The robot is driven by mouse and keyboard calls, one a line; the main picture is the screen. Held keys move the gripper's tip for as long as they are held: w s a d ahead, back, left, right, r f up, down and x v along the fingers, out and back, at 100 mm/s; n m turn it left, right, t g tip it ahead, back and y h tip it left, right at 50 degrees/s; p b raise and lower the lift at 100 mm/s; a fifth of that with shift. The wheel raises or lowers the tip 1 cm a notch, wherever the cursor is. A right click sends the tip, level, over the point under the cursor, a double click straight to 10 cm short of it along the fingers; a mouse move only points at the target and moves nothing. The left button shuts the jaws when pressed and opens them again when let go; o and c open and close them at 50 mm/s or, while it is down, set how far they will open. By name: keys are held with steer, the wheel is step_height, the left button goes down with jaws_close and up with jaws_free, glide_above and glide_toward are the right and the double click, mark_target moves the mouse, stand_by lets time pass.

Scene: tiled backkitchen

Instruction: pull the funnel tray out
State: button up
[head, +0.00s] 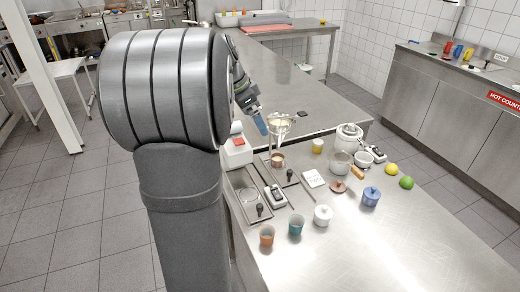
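A metal funnel (279,123) stands upright on the steel counter, above a small brown-filled cup (278,160). A shallow metal tray (291,186) with a black knob lies at the foot of the funnel. A second shallow tray (246,205), also with a black knob, lies to its front left. My gripper (261,125) is small in view, its blue tip just left of the funnel and above the trays. I cannot tell whether its fingers are open or shut, or whether it touches the funnel. My large arm link hides the counter's left part.
A white box with a red top (236,150) stands behind the left tray. A dark handheld device (275,195) lies between the trays. An orange cup (266,236), a teal cup (295,226) and a white lidded jar (322,214) stand in front.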

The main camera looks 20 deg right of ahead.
steer(key=shift+c, duration=0.4)
steer(key=c, duration=1.1)
steer(key=shift+s+d, duration=0.15)
steer(key=shift+s, duration=0.05)
steer(key=shift+c, duration=0.7)
steer(key=s+d+f+n+t+y, duration=0.1)
steer(key=s+d+f+n+t, duration=0.2)
steer(key=s+n, duration=0.55)
glide_toward(290, 171)
steer(key=shift+n, duration=0.25)
steer(key=x, duration=0.8)
steer(key=shift+w+d+f, duration=0.1)
steer(key=shift+f, duration=0.2)
steer(key=shift+c, duration=0.4)
jaws_close()
